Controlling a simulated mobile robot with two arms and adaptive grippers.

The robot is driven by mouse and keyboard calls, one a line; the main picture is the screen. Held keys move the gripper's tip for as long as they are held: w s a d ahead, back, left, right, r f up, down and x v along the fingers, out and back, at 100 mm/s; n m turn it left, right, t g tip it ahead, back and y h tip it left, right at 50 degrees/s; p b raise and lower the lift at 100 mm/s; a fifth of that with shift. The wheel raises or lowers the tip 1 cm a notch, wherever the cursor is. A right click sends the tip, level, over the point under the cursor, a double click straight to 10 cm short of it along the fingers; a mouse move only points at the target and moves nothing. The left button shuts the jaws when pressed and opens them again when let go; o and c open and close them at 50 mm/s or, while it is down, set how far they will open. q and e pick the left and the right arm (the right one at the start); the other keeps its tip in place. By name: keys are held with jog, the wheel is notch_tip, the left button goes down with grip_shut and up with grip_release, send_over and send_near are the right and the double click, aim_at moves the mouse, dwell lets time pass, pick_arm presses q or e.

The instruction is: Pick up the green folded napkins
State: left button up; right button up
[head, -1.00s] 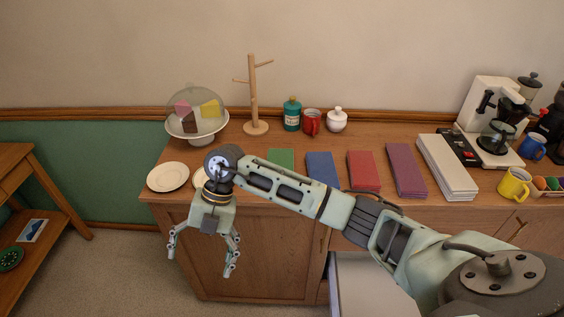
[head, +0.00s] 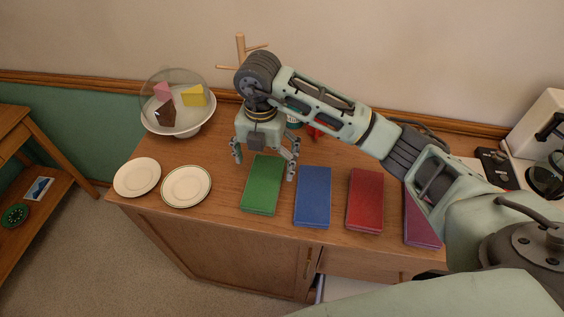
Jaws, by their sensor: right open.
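The green folded napkins (head: 263,187) lie as a flat stack on the wooden sideboard, left of the blue napkins. My right gripper (head: 264,169) is open and points down over the far end of the green stack, with one finger to each side of it. Whether the fingers touch the stack or the wood I cannot tell. My left gripper is not in view.
Blue napkins (head: 313,196), red napkins (head: 365,200) and purple napkins (head: 421,223) lie in a row to the right. Two plates, the nearer one (head: 186,186), lie to the left. A domed cake stand (head: 178,126) and a wooden mug tree (head: 241,52) stand behind.

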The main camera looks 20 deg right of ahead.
aim_at(264, 180)
jog(key=shift+w+d+f, duration=0.1)
jog(key=shift+d+f, duration=0.05)
jog(key=shift+f, duration=0.3)
jog(key=shift+s+a+f+p, duration=0.4)
jog(key=shift+a+f+p, duration=0.2)
jog(key=shift+a+f, duration=0.1)
notch_tip(264, 180, down, 2)
jog(key=shift+f+p, duration=0.25)
jog(key=shift+p, duration=0.6)
jog(key=shift+w+d+f, duration=0.1)
jog(key=shift+f, duration=0.45)
jog(key=shift+w+d+f, duration=0.1)
jog(key=shift+f, duration=0.45)
jog(key=shift+a+f, duration=0.1)
jog(key=shift+f, duration=0.1)
jog(key=c, duration=1.1)
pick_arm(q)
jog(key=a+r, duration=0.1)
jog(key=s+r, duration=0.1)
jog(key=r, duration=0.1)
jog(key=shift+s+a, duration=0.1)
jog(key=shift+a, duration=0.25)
pick_arm(e)
jog(key=shift+c, duration=1.2)
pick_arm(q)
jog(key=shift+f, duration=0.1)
pick_arm(e)
jog(key=shift+r, duration=0.15)
